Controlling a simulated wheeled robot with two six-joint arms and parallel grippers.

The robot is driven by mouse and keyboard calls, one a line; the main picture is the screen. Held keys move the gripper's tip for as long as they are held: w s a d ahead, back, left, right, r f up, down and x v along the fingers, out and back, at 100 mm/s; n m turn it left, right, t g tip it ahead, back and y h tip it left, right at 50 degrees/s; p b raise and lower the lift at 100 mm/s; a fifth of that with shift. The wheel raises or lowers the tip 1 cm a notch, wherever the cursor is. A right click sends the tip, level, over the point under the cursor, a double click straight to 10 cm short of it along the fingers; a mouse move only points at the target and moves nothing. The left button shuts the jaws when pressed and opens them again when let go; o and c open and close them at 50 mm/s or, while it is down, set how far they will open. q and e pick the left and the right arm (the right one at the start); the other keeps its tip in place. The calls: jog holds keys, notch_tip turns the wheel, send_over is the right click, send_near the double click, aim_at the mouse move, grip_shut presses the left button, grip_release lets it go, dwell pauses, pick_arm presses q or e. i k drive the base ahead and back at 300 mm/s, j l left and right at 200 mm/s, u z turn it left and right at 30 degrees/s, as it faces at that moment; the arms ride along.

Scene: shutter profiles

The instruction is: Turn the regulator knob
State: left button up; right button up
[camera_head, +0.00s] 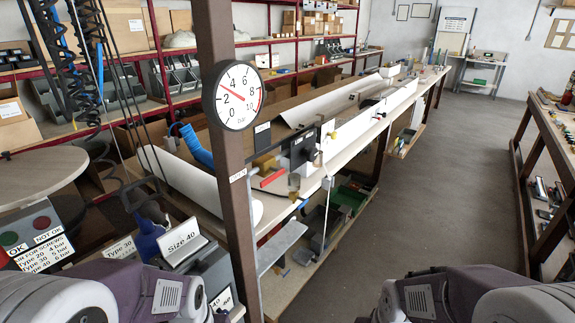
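A round pressure gauge (238,95) marked in bar hangs on a brown post. Its red needle points between 2 and 4. I cannot pick out the regulator knob with certainty; a small black box (300,148) with a dark protruding part sits right of the post, below the gauge. A sign (42,254) at the lower left lists pressures for screw types, including 4, 5 and 6 bar. A white sign (184,238) reads "Size 40". Only my arm links show at the bottom left and bottom right; both grippers are out of view.
The brown post (229,190) stands upright in front of a long workbench (410,95) with white profiles. Coiled hoses (85,60) hang at the upper left. A green and a red button (42,222) are at the lower left. Open floor (450,180) lies to the right.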

aim_at(311, 155)
jog(key=i+l+u, duration=0.2)
jog(key=l+u, duration=0.25)
jog(key=i+l+u, duration=0.15)
jog(key=l+u, duration=1.25)
jog(key=l, duration=0.2)
jog(key=k+l+u, duration=0.15)
jog(key=l+u, duration=0.3)
